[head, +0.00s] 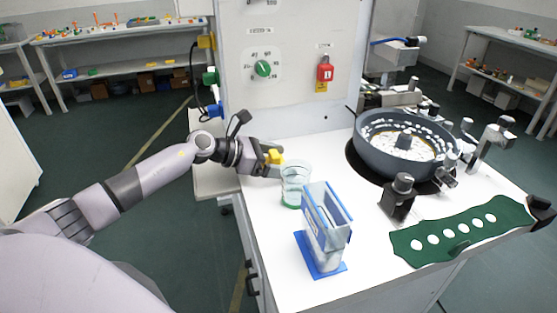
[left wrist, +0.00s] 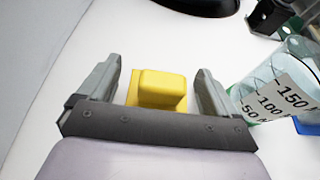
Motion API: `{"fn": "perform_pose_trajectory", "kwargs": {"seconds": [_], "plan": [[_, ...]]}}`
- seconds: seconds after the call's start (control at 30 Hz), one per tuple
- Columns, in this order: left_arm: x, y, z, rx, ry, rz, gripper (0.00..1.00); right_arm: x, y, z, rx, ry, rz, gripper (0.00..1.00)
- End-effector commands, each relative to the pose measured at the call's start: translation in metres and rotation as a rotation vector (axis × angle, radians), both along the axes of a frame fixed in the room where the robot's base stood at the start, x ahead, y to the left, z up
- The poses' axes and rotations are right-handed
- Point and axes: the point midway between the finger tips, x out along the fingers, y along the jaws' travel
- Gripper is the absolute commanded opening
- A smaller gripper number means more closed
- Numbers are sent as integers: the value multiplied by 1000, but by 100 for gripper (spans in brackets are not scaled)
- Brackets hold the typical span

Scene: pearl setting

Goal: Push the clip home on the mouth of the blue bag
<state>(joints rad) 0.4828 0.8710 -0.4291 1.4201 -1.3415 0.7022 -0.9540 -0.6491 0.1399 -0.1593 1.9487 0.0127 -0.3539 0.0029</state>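A small yellow block, which looks like the clip (head: 275,157), is at my left gripper's fingertips on the white worktop. In the left wrist view the yellow block (left wrist: 162,88) sits between the two fingers, with a gap on each side. My left gripper (head: 272,160) is open around it and not closed on it. A clear bag with bluish edges (head: 326,212) stands upright in a blue stand (head: 322,270), right of and nearer than the gripper. I cannot make out its mouth clearly. My right gripper is not in view.
A clear measuring beaker (head: 295,183) stands between the gripper and the bag, close to the gripper's right; the left wrist view shows it too (left wrist: 272,88). A dark round bowl feeder (head: 402,165) and a green mat with white circles (head: 445,238) are farther right. The front-left worktop is clear.

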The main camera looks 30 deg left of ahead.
Motion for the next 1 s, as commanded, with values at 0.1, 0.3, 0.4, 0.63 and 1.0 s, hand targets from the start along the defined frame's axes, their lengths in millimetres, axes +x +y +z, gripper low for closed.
{"fn": "perform_pose_trajectory", "kwargs": {"seconds": [0.1,0.3,0.4,0.63,1.0], "plan": [[0,0,0,0,0,0,92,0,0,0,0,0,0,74],[-5,5,1,2,1,2,92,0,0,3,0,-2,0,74],[-15,14,6,6,2,1,92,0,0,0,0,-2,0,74],[-36,35,17,4,1,0,92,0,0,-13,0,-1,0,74],[-49,46,27,0,0,0,92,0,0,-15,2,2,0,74]]}}
